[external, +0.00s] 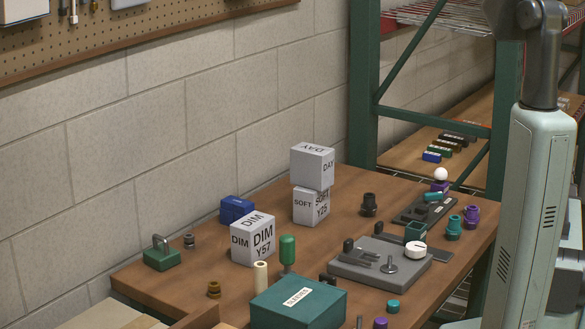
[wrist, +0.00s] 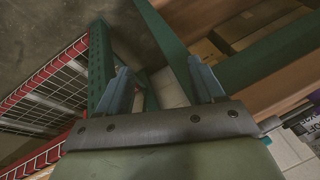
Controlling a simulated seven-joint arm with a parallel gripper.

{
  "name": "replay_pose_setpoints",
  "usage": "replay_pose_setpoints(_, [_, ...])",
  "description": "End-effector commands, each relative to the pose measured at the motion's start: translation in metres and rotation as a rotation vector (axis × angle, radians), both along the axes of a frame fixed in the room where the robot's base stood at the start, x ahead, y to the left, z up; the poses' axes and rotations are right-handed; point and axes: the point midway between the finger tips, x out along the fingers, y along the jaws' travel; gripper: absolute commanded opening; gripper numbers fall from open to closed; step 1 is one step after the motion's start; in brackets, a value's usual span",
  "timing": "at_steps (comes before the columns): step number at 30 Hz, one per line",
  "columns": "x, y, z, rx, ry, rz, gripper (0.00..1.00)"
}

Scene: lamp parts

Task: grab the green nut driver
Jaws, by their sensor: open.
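What looks like the green nut driver (external: 287,250) stands upright on the wooden table in the external view, green handle up. It is just behind a dark green box and right of a cream cylinder. Its lower end is partly hidden by the box. My gripper (wrist: 162,86) shows in the wrist view with two blue-grey fingers spread apart and nothing between them. It is out of the external view, where my arm rises past the top edge. The nut driver cannot be made out in the wrist view.
The dark green box (external: 298,303) is in front; a grey fixture plate (external: 372,264) is right. A green shelf frame (external: 362,100) rises behind the table.

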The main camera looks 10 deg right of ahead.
Motion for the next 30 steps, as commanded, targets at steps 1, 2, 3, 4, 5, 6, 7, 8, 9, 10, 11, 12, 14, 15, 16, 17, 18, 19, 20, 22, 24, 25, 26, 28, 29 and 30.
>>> replay_pose_setpoints(1, [0.008,-0.002,0.02,-0.005,-0.027,0.022,0.67])
replay_pose_setpoints(2, [0.012,-0.001,0.031,-0.005,-0.042,0.04,0.67])
replay_pose_setpoints(3, [0.017,0.004,0.045,-0.005,-0.06,0.062,0.67])
replay_pose_setpoints(4, [0.022,0.01,0.055,-0.006,-0.073,0.081,0.67])
replay_pose_setpoints(5, [0.025,0.015,0.065,-0.008,-0.086,0.099,0.67])
replay_pose_setpoints(6, [0.03,0.024,0.079,-0.009,-0.1,0.123,0.67])
replay_pose_setpoints(7, [0.034,0.032,0.089,-0.009,-0.112,0.143,0.67])
replay_pose_setpoints(8, [0.038,0.039,0.099,-0.01,-0.124,0.162,0.67])
replay_pose_setpoints(9, [0.042,0.05,0.113,-0.011,-0.14,0.188,0.67])
replay_pose_setpoints(10, [0.046,0.06,0.123,-0.011,-0.152,0.209,0.67])
replay_pose_setpoints(11, [0.049,0.069,0.134,-0.011,-0.164,0.23,0.67])
replay_pose_setpoints(12, [0.053,0.085,0.148,-0.011,-0.182,0.262,0.67])
replay_pose_setpoints(14, [0.057,0.116,0.167,-0.007,-0.21,0.313,0.67])
replay_pose_setpoints(15, [0.059,0.135,0.174,-0.004,-0.223,0.34,0.67])
replay_pose_setpoints(16, [0.059,0.149,0.178,-0.001,-0.231,0.358,0.67])
replay_pose_setpoints(17, [0.06,0.164,0.18,0.003,-0.239,0.375,0.67])
replay_pose_setpoints(18, [0.06,0.183,0.183,0.008,-0.249,0.395,0.67])
replay_pose_setpoints(19, [0.06,0.197,0.185,0.013,-0.256,0.41,0.67])
replay_pose_setpoints(20, [0.059,0.211,0.187,0.018,-0.262,0.425,0.67])
replay_pose_setpoints(22, [0.057,0.244,0.19,0.028,-0.277,0.459,0.67])
replay_pose_setpoints(24, [0.053,0.276,0.194,0.039,-0.294,0.494,0.67])
replay_pose_setpoints(25, [0.051,0.29,0.196,0.046,-0.301,0.508,0.67])
replay_pose_setpoints(26, [0.049,0.304,0.197,0.051,-0.307,0.524,0.67])
replay_pose_setpoints(28, [0.042,0.334,0.202,0.063,-0.321,0.557,0.67])
replay_pose_setpoints(29, [0.039,0.348,0.203,0.069,-0.329,0.572,0.67])
replay_pose_setpoints(30, [0.034,0.366,0.206,0.077,-0.337,0.591,0.67])
